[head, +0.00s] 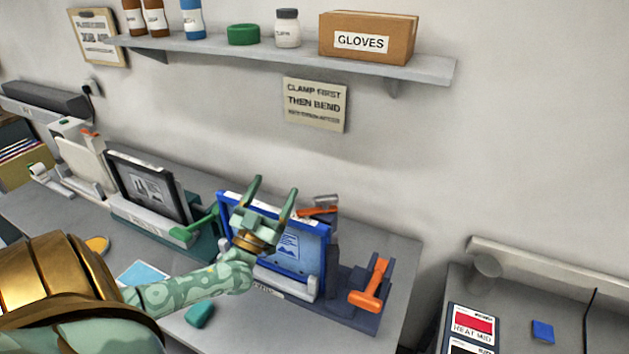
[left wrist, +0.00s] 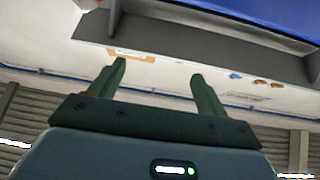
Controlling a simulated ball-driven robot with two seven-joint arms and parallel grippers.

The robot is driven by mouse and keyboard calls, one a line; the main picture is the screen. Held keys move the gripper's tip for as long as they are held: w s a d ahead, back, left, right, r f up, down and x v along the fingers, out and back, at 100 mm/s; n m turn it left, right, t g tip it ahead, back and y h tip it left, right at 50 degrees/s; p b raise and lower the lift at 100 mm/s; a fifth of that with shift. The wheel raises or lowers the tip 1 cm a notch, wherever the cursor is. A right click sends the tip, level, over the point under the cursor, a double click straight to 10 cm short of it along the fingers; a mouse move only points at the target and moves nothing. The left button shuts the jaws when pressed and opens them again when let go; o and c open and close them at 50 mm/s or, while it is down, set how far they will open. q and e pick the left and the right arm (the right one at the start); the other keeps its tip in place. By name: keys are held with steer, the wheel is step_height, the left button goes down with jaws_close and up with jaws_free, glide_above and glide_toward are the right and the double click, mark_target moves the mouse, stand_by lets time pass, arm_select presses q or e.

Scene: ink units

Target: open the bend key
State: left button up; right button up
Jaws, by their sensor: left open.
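No label tells me which orange part is the bend key. My left gripper (head: 273,190) is open and empty, fingers pointing up, in front of the blue unit and left of both orange parts. It also shows open in the left wrist view (left wrist: 158,75), with a blue surface (left wrist: 240,10) above. My right gripper is not visible.
A black framed unit (head: 148,187) with a green lever (head: 195,225) stands left of the blue one. A wall sign (head: 315,104) reads "CLAMP FIRST THEN BEND". A shelf (head: 290,57) holds bottles and a gloves box (head: 367,37). A second bench (head: 510,285) stands right, past a gap.

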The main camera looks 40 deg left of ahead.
mark_target(327, 201)
arm_select(q)
steer(key=w+d+n+g+y, duration=0.1)
steer(key=d+n+g+y, duration=0.2)
steer(key=g, duration=0.1)
steer(key=w+d+n+g+y+p, duration=0.1)
steer(key=w+d+n+g+y, duration=0.1)
steer(key=d+n+g+y, duration=0.1)
steer(key=w+d+f+n+g+y+p, duration=0.1)
steer(key=d+n+g+y, duration=0.2)
steer(key=d+g, duration=0.1)
steer(key=shift+w+g+y, duration=0.3)
steer(key=shift+w+y, duration=0.05)
steer(key=shift+y, duration=0.05)
steer(key=shift+w+d+f+g+h+b, duration=0.15)
steer(key=shift+w+d+f+g+b, duration=0.15)
steer(key=shift+d+f, duration=0.3)
steer(key=shift+w+d+f+g+h+b, duration=0.15)
steer(key=shift+w+d+f+g+b, duration=0.1)
steer(key=shift+d+f+g, duration=0.3)
steer(key=shift+w, duration=0.2)
steer(key=x, duration=0.7)
steer(key=shift+w, duration=0.15)
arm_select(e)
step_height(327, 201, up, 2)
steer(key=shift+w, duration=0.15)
arm_select(q)
steer(key=c, duration=1.4)
steer(key=shift+t, duration=0.25)
